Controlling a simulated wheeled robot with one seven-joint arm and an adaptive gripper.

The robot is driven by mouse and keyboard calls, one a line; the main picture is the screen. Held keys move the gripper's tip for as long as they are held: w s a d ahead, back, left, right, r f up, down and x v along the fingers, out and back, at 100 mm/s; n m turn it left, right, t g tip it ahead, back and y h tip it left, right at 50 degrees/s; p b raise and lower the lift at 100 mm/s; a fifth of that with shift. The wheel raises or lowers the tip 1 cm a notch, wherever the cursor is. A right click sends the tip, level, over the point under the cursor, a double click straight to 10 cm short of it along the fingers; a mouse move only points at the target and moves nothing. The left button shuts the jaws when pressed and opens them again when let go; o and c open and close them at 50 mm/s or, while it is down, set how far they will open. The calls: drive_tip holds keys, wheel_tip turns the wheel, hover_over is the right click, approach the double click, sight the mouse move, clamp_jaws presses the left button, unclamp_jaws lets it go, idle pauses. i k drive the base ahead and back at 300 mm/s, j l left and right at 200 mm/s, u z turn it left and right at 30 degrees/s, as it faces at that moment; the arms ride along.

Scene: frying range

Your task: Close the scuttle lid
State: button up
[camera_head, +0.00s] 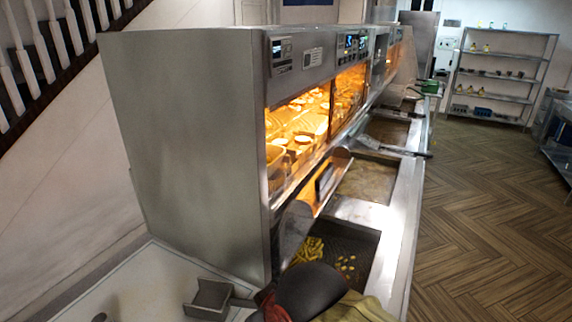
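The chip scuttle (350,247) is the dark bin at the near end of the range, with yellow chips (308,250) inside at the left and a few loose ones to the right. A curved metal panel (293,232) stands raised at its left edge, below the lit cabinet; it looks like the scuttle lid, standing open, but I cannot be sure. A dark rounded shape (310,290) covers the near part of the bin; I cannot tell what it is. I cannot make out my gripper in this view.
The lit cabinet (195,150) rises at the left of the bin. Frying pans (366,180) run away behind it. A grey metal holder (209,298) sits on the pale counter at the near left. Wooden floor (480,220) is clear at the right, with shelving (500,75) far back.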

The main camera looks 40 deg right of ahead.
sight(298, 220)
drive_tip(key=z, duration=1.3)
